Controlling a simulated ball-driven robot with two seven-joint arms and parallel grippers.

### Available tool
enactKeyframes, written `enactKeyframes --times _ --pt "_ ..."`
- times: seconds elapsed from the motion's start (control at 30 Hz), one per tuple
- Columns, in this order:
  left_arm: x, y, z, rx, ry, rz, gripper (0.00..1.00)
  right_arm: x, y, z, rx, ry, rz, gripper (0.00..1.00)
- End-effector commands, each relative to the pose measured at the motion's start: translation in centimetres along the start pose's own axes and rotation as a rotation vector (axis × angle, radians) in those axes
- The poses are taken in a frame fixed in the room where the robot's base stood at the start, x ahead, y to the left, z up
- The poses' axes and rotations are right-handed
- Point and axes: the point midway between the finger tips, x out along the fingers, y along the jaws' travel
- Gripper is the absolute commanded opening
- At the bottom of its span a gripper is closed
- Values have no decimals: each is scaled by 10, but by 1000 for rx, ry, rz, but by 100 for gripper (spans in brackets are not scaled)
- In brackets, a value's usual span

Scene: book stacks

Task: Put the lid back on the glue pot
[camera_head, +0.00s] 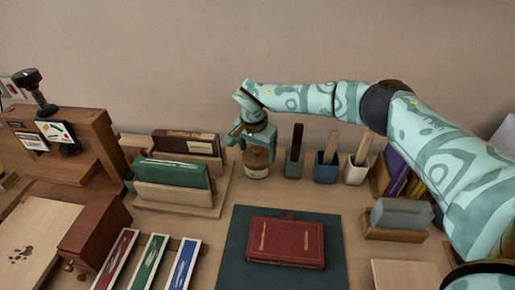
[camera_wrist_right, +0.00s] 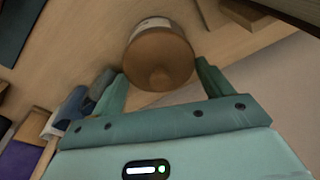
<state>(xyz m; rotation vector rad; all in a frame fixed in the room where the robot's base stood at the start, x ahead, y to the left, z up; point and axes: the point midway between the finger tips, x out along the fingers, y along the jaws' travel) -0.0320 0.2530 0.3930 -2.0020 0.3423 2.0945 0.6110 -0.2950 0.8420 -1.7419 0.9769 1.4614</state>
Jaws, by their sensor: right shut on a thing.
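The glue pot (camera_head: 257,171) stands upright at the back of the desk, a small round jar with a pale label. It also shows in the right wrist view (camera_wrist_right: 153,22), mostly behind the lid. The lid (camera_wrist_right: 160,58) is round and brown with a knob, lined up over the pot's mouth. I cannot tell whether it is fully seated. My right gripper (camera_head: 257,146) is above the pot, pointing down, with its fingers on either side of the lid, shut on it. My left gripper is not in view.
Several holders with tools, such as the blue cup (camera_head: 325,172), stand just right of the pot. A wooden rack with a green book (camera_head: 180,175) stands to its left. A red book (camera_head: 286,242) lies on a dark mat in front. The wall is close behind.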

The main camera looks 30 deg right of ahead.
Motion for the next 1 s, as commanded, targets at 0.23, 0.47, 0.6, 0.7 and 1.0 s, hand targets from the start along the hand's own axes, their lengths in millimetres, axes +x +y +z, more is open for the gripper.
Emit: enactKeyframes --times 0.23,0.47,0.6,0.7,1.0 --pt "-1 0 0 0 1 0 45 0 0 0 0 0 0 57" --pt "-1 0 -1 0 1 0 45 0 0 0 1 0 0 92" --pt "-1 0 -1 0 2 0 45 0 0 0 1 1 0 100" --pt "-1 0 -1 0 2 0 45 0 0 0 1 1 0 100" --pt "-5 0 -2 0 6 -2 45 -7 0 -1 1 2 -2 100"
